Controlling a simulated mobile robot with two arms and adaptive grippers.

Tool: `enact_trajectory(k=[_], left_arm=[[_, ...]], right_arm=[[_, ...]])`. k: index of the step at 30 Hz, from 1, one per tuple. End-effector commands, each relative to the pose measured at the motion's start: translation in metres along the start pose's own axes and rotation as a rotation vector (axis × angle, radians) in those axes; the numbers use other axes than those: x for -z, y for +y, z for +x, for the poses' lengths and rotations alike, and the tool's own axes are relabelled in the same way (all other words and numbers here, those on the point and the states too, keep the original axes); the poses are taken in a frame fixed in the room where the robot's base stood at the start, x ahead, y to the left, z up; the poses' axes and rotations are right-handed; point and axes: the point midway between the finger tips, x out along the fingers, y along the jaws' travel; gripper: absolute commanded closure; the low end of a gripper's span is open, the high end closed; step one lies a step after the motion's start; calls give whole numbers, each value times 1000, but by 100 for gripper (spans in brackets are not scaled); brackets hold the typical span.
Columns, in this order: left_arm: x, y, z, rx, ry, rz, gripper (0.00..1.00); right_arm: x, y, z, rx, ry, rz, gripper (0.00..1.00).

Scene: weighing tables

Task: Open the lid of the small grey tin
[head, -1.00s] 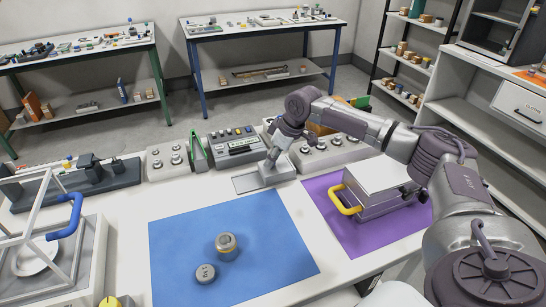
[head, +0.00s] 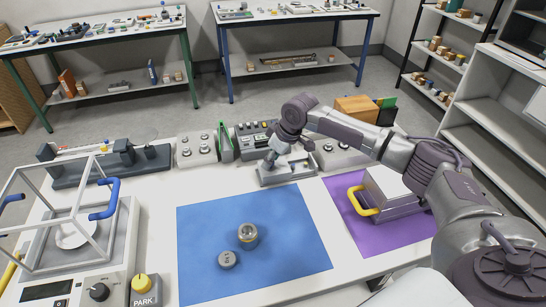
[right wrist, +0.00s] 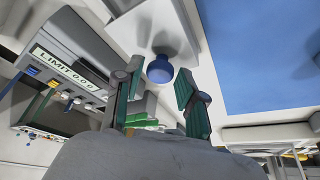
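The small grey tin (head: 292,179) is a low pale-grey box on the white table, behind the blue mat. In the right wrist view its pale flat lid (right wrist: 140,28) carries a round blue knob (right wrist: 160,68). My right gripper (head: 273,168) is over the tin and hides part of it in the head view. In the right wrist view its two green-padded fingers (right wrist: 160,84) stand apart, one on each side of the knob's near edge. Contact with the knob cannot be made out. My left gripper is in neither view.
A blue mat (head: 205,225) bears a round brass-and-grey piece (head: 248,235) and a grey disc (head: 228,259). A grey box with a yellow handle (head: 362,202) is on the purple mat (head: 400,232). Control boxes (head: 197,150) stand behind; a framed balance (head: 118,240) stands left.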

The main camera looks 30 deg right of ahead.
Motion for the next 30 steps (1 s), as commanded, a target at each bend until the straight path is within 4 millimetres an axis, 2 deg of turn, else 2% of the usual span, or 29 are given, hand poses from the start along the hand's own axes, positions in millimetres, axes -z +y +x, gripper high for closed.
enact_trajectory(k=[2, 10, 14, 17, 24, 30], left_arm=[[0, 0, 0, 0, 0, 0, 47], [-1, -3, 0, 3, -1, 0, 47], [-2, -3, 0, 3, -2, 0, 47], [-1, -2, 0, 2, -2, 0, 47], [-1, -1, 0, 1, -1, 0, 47], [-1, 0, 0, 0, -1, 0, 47]], right_arm=[[0, 0, 0, 0, 0, 0, 44], [0, 0, -1, 0, -1, 0, 44], [0, 1, -9, -1, 0, 0, 44], [0, 1, -24, -2, 2, -1, 44], [0, 1, -76, -2, 2, -1, 44], [0, 1, -108, -2, 1, 1, 44]])
